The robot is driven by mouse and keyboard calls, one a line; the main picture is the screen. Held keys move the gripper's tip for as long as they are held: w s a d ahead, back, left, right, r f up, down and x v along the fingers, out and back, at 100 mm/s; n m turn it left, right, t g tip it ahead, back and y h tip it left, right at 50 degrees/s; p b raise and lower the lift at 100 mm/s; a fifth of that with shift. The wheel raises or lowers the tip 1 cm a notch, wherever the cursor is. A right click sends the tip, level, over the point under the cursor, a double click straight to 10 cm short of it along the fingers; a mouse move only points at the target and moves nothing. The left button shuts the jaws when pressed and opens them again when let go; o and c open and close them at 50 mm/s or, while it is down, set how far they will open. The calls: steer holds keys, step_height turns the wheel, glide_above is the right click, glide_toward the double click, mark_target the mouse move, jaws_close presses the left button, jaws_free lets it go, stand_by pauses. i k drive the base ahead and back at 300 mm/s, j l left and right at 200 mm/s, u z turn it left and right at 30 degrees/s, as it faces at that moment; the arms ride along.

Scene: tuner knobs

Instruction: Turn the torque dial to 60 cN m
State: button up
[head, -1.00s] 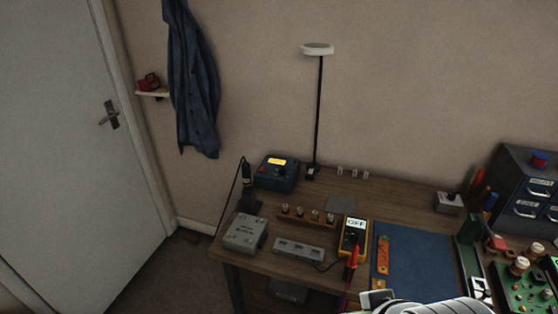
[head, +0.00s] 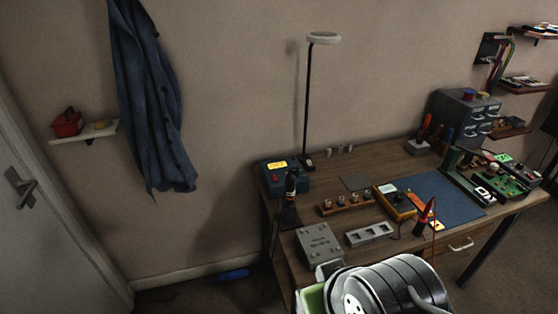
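A blue box (head: 299,184) with a lit yellow display stands at the back left of the workbench in the head view. The display (head: 277,165) is too small to read. A small red spot shows on the front of the box. A dark upright tool (head: 291,186) in a stand is in front of the box and covers part of its face. I cannot make out a torque dial or its setting. My arm (head: 385,290) shows at the bottom, near the front of the bench; my gripper cannot be made out.
The workbench (head: 400,165) also holds a grey box (head: 320,244), a yellow meter (head: 394,203), a blue mat (head: 447,198) and a thin lamp (head: 308,100) at the back. A blue coat (head: 150,95) hangs at left. A blue item (head: 233,274) lies on the floor.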

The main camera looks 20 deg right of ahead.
mark_target(295, 170)
steer(key=i+j+z, duration=0.2)
steer(key=i+j, duration=0.15)
steer(key=i+j+z, duration=0.15)
steer(key=i+j, duration=0.2)
steer(key=i+j+z, duration=0.2)
steer(key=j, duration=0.3)
steer(key=i+j+z, duration=0.2)
steer(key=i+j, duration=0.2)
steer(key=j, duration=0.1)
